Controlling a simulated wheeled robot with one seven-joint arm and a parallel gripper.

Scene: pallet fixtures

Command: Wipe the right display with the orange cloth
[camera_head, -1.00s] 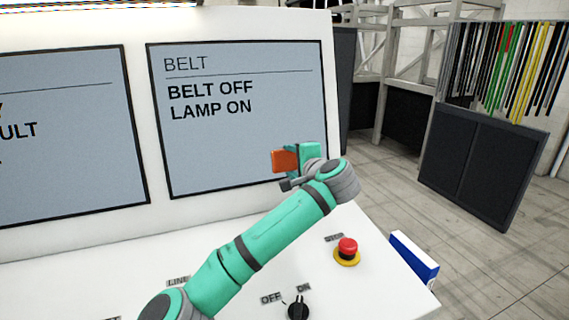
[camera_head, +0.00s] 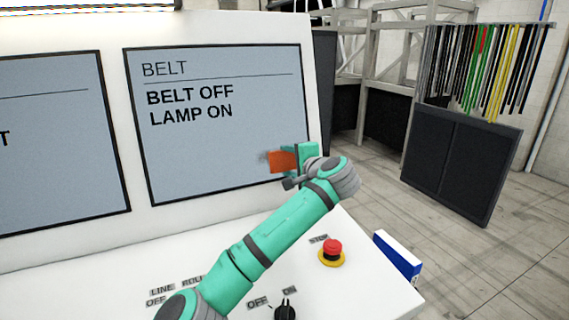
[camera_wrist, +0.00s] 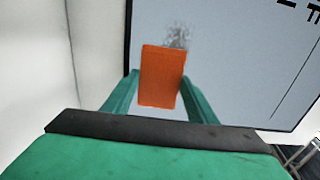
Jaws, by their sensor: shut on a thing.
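The right display (camera_head: 215,150) is a grey-blue screen with a black frame, reading "BELT", "BELT OFF" and "LAMP ON". My gripper (camera_head: 294,160) is at its lower right part, shut on the orange cloth (camera_head: 281,161). In the wrist view the orange cloth (camera_wrist: 161,76) sits between the two green fingers of my gripper (camera_wrist: 160,95), in front of the right display (camera_wrist: 225,60). A dark grey smudge (camera_wrist: 178,36) shows on the screen just beyond the cloth. I cannot tell whether the cloth touches the screen.
A left display (camera_head: 50,140) is partly in view. The white console desk (camera_head: 370,280) carries a red stop button (camera_head: 332,247) and a black knob (camera_head: 285,310). A blue and white box (camera_head: 397,257) is at its right edge. A dark panel (camera_head: 460,160) stands farther right.

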